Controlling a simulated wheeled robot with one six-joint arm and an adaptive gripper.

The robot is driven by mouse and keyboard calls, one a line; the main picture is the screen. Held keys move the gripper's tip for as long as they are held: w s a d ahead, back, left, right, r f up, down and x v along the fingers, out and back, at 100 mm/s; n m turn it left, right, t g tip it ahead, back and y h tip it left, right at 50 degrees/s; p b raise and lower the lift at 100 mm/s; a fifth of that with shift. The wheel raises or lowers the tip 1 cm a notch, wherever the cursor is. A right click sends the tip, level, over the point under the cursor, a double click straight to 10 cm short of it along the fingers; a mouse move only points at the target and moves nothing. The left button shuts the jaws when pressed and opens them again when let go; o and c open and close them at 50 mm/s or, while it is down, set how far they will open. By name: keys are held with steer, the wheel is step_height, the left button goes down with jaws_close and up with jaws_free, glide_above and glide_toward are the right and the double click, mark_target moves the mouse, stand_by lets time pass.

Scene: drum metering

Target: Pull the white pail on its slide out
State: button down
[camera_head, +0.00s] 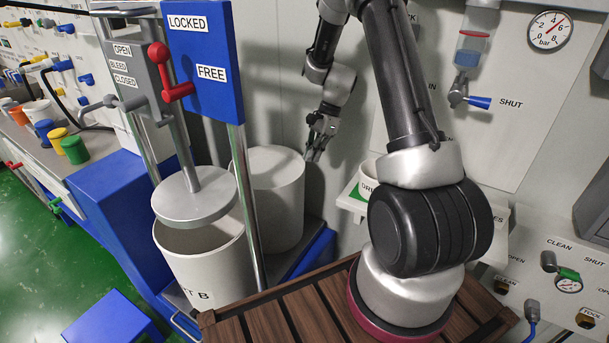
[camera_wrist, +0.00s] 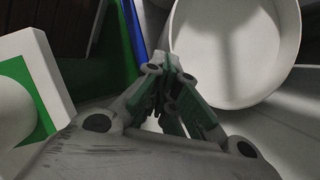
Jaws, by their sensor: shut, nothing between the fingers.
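A white pail (camera_head: 205,268) marked with letters ending "T B" stands at the front, under a round grey plate (camera_head: 196,205) on a rod. A second white pail (camera_head: 277,190) stands behind it to the right, partly hidden by a steel post. A metal loop handle (camera_head: 184,325) shows low at the front pail's base. My gripper (camera_head: 317,148) is beside the rear pail's upper right edge, near the wall. In the wrist view my gripper (camera_wrist: 172,68) is shut and empty, with a white pail's open mouth (camera_wrist: 235,50) close on its right. Contact cannot be told.
A blue sign panel (camera_head: 205,60) and steel posts (camera_head: 246,205) rise around the front pail. A green and white holder (camera_head: 352,197) with a white cup is right of my gripper; it also shows in the wrist view (camera_wrist: 40,80). A slatted wooden deck (camera_head: 285,322) lies in front.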

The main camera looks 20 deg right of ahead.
steer(key=x, duration=0.9)
steer(key=shift+f, duration=0.45)
steer(key=shift+s+a, duration=0.1)
steer(key=shift+s, duration=0.05)
steer(key=s+a, duration=0.6)
steer(key=a, duration=0.3)
steer(key=s+a, duration=0.6)
steer(key=a, duration=0.3)
steer(key=shift+a, duration=0.1)
